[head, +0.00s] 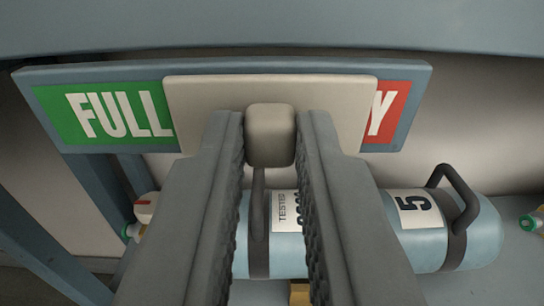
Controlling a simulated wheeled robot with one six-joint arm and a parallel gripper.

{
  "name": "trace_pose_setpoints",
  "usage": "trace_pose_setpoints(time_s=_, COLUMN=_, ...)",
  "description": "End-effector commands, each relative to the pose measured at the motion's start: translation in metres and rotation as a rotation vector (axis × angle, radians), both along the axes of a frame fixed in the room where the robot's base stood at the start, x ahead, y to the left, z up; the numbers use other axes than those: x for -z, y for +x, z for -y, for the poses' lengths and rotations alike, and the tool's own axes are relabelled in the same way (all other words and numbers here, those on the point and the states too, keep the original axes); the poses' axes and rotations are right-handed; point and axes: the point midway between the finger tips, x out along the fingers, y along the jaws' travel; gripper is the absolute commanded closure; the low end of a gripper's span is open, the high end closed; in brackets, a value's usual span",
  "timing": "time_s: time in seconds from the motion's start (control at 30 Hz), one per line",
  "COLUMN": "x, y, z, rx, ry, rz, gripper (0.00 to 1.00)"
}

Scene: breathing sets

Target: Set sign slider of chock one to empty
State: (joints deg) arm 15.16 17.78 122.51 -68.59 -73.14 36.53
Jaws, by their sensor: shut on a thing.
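The sign slider is a beige plate (350,100) with a rounded knob (270,122) at its middle. It sits on a blue-grey sign board (240,67). My gripper (270,140) is shut on the knob, one finger on each side. Left of the plate, a green field with FULL (105,114) is almost wholly uncovered. Right of the plate, a red field (388,112) shows only a letter Y; the rest of its word is hidden behind the plate.
A light blue cylinder (480,240) with dark bands, handles and a label 5 lies below the sign, partly hidden by my gripper. A blue frame post (50,250) stands at left. A blue beam (270,25) crosses above. Part of another cylinder's valve (535,220) shows at right.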

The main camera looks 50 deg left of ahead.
Motion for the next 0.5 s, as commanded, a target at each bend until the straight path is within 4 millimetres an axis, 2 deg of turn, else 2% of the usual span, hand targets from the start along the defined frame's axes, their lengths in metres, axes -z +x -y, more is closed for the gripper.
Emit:
trace_pose_setpoints(time_s=0.2, x=-0.001, y=-0.036, z=-0.033, rx=-0.003, ry=0.0, rz=0.0, gripper=1.0)
trace_pose_setpoints(time_s=0.33, x=-0.001, y=-0.047, z=-0.043, rx=-0.002, ry=0.0, rz=0.001, gripper=1.0)
trace_pose_setpoints(time_s=0.5, x=0.0, y=-0.051, z=-0.046, rx=-0.002, ry=-0.001, rz=0.001, gripper=1.0)
